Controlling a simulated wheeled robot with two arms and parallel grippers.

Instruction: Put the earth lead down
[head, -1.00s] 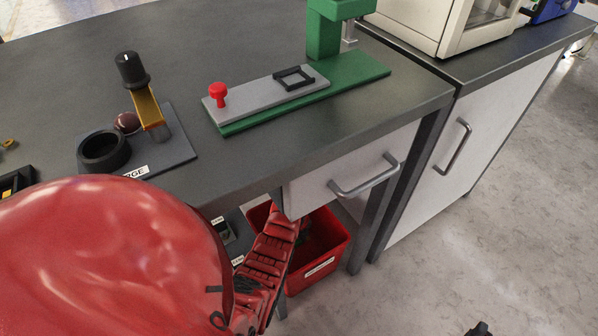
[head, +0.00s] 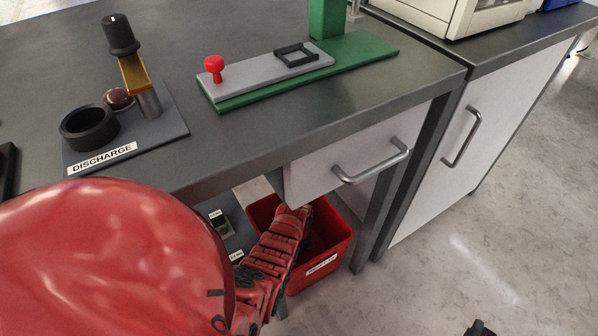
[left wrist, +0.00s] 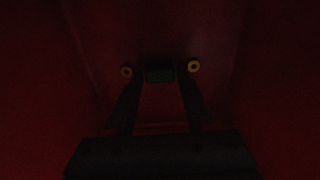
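I cannot pick out an earth lead for certain in any view. My left arm comes in from the left under a large red cover, ending in a ribbed red glove (head: 272,258). The glove is below the bench front, over or in front of a red bin (head: 334,248); I cannot tell which, and no held thing shows there. In the dark left wrist view, my left gripper (left wrist: 160,84) has its fingers apart. A small dark block (left wrist: 160,74) shows between their tips, with no clear contact. A dark part at the bottom right edge may be my right gripper (head: 480,328); its fingers do not show.
A plate labelled DISCHARGE (head: 103,158) carries a black ring (head: 89,128), a dark red ball and a black-knobbed post (head: 121,36). A green stand (head: 350,58) has a red knob (head: 213,67). The drawer handle (head: 372,166) juts out near the glove. Floor at right is clear.

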